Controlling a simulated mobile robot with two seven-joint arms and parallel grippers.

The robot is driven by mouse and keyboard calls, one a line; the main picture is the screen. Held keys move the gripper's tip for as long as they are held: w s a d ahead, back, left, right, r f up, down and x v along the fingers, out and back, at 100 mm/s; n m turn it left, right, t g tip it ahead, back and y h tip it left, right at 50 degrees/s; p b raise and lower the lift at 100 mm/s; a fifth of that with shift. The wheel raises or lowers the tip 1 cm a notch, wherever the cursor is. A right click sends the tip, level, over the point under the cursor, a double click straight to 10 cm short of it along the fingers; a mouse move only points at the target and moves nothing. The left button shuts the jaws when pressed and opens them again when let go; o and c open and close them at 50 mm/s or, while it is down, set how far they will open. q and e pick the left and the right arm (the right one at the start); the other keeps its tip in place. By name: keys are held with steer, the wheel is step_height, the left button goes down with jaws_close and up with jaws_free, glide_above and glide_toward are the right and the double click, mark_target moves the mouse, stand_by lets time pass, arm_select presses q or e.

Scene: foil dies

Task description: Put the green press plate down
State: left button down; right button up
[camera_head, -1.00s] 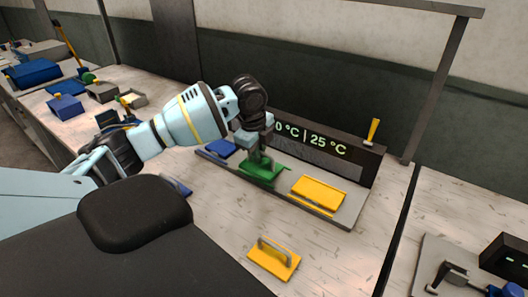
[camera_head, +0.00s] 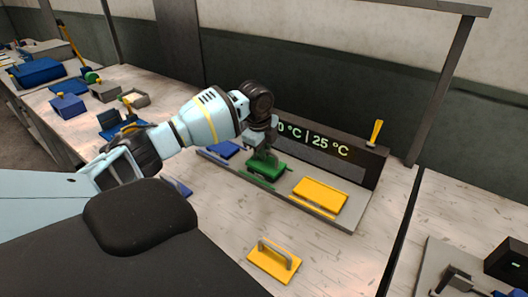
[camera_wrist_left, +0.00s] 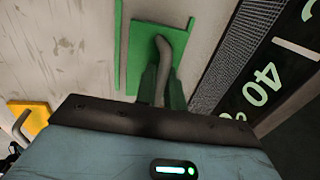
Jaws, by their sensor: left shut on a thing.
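The green press plate (camera_head: 284,170) is at the middle of the long grey station, below the lit display. My left gripper (camera_head: 264,150) is above it and shut on its handle. In the left wrist view, the upright handle (camera_wrist_left: 166,52) rises from the flat green plate (camera_wrist_left: 140,62) to between the fingers (camera_wrist_left: 160,85). A narrow green strip (camera_head: 256,180) lies along the station's front edge, in front of the plate. I cannot tell whether the plate's underside touches the station. My right gripper is not in view.
The grey station (camera_head: 348,218) also bears a yellow pad (camera_head: 320,194) to the right and a blue one (camera_head: 224,149) to the left. A yellow plate with a handle (camera_head: 273,262) lies on the bench in front. The display housing (camera_head: 372,165) stands close behind.

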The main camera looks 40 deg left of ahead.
mark_target(259, 166)
arm_select(q)
steer(key=shift+f, duration=0.2)
steer(key=c, duration=1.5)
jaws_free()
steer(key=shift+f, duration=0.1)
step_height(259, 166, up, 12)
steer(key=s, duration=0.2)
steer(key=shift+s+d+p, duration=0.15)
steer(key=shift+s+p, duration=0.05)
steer(key=shift+p, duration=0.2)
